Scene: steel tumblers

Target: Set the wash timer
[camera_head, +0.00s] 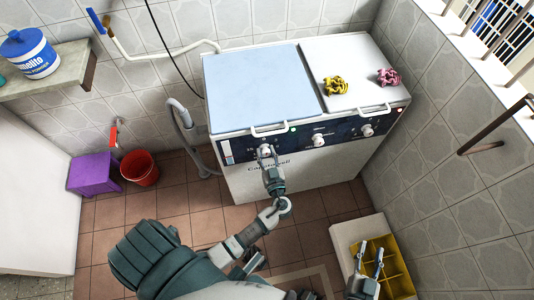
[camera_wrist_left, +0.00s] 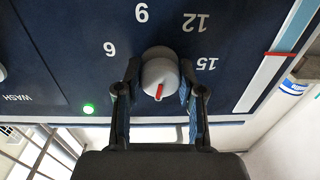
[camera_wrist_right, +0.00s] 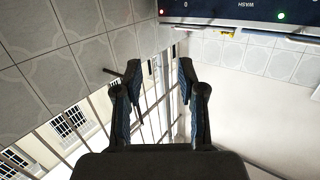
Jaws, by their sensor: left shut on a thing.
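The washing machine (camera_head: 300,150) stands against the back wall. A dark blue control panel (camera_head: 340,137) with several white knobs runs along its front. My left gripper (camera_head: 266,156) is shut on the leftmost knob (camera_head: 265,149). In the left wrist view, the fingers (camera_wrist_left: 160,92) hold both sides of this timer knob (camera_wrist_left: 160,66). Its red pointer faces down in the picture, away from the visible 6, 9, 12 and 15. A green light (camera_wrist_left: 88,108) glows near it. My right gripper (camera_head: 370,260) is open and empty at the lower right, apart from the machine; its fingers also show spread in the right wrist view (camera_wrist_right: 156,80).
A yellow divided crate (camera_head: 398,272) stands below my right gripper on a pale stand. Yellow (camera_head: 335,86) and pink (camera_head: 388,77) crumpled cloths lie on the machine's right lid. A red bucket (camera_head: 139,168) and purple stool (camera_head: 92,174) stand left. Bare floor lies between.

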